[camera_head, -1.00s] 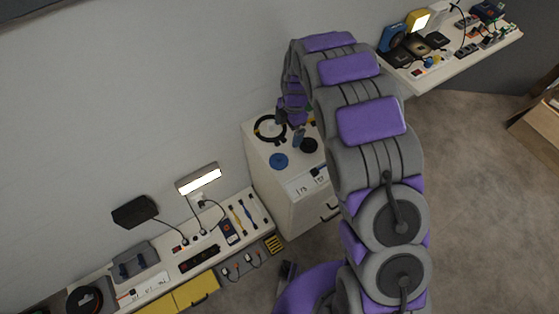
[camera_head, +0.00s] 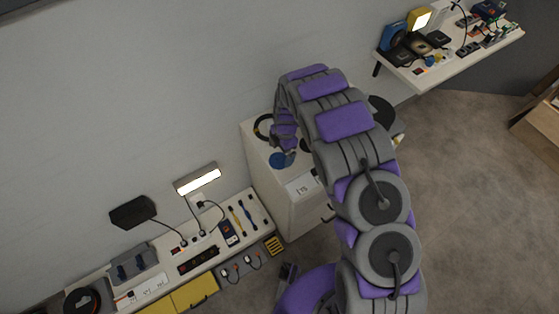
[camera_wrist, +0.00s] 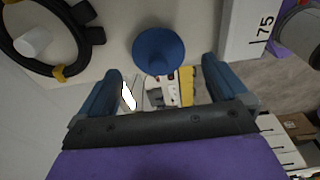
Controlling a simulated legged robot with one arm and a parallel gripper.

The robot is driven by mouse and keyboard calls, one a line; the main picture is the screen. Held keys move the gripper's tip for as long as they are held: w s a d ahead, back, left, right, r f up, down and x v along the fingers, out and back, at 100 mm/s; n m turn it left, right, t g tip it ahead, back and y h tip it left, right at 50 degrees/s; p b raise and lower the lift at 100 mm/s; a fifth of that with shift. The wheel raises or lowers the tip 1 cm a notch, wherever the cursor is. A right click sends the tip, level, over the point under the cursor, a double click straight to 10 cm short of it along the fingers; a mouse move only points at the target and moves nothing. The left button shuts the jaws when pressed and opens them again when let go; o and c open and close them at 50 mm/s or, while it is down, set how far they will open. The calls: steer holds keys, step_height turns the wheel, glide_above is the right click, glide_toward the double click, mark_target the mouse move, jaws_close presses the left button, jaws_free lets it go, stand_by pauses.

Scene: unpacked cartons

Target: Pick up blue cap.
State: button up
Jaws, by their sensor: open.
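The blue cap (camera_wrist: 158,46) is a round disc with a narrower blue part below it in the wrist view. It is on the white cabinet top, near the edge. In the head view the blue cap (camera_head: 276,160) shows at the lower end of my arm, partly covered. My gripper (camera_wrist: 162,66) is open, with one blue finger on each side. The cap is between and just beyond the fingertips, apart from both. In the head view my gripper's fingers are hard to make out.
A black ring (camera_wrist: 50,40) with yellow clips lies left of the cap, around a white cylinder (camera_wrist: 33,41). A long bench (camera_head: 262,212) with tools stands low left. A shelf (camera_head: 455,66) with gadgets is at the upper right.

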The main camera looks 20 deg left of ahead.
mark_target(278, 157)
steer(key=f, duration=0.1)
steer(key=a+f, duration=0.1)
steer(key=f, duration=0.1)
steer(key=f+b, duration=0.1)
steer(key=shift+s+a+f, duration=0.15)
steer(key=shift+s+f, duration=0.1)
steer(key=shift+f, duration=0.05)
steer(key=shift+d+r, duration=0.1)
steer(key=shift+d, duration=0.25)
steer(key=shift+c, duration=1)
steer(key=c, duration=0.9)
steer(key=shift+o, duration=0.2)
step_height(278, 157, up, 10)
steer(key=shift+p, duration=0.9)
